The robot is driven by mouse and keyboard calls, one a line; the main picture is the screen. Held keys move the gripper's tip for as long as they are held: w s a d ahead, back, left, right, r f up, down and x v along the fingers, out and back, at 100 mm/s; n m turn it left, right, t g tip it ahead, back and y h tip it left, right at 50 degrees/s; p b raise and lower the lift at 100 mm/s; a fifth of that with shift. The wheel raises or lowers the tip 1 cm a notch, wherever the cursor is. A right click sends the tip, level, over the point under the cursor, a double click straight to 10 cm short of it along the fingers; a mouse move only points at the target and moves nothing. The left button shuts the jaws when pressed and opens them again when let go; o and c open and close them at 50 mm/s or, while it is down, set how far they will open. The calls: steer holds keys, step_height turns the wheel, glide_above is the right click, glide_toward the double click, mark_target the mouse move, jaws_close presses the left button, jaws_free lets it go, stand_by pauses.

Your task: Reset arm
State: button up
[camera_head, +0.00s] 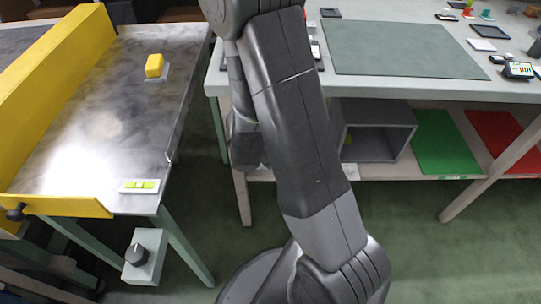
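My dark grey arm rises from the bottom centre and runs up across the middle of the head view, past the top edge. My gripper cannot be made out in this view. To the left is the metal conveyor table (105,110) with a yellow side wall (50,80). A yellow block-like button (154,66) sits on a grey base near its far right. A small panel with yellow-green keys (139,186) lies at its near edge.
A grey-green workbench (460,85) with a dark mat (400,48) stands right of my arm. Its lower shelf holds a grey open box (375,130), a green sheet (445,142) and a red sheet (505,140). A control box with a knob (145,257) hangs below the conveyor. Green floor (440,260) is clear at lower right.

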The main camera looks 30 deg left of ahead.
steer(key=shift+n, duration=0.4)
stand_by(0.4)
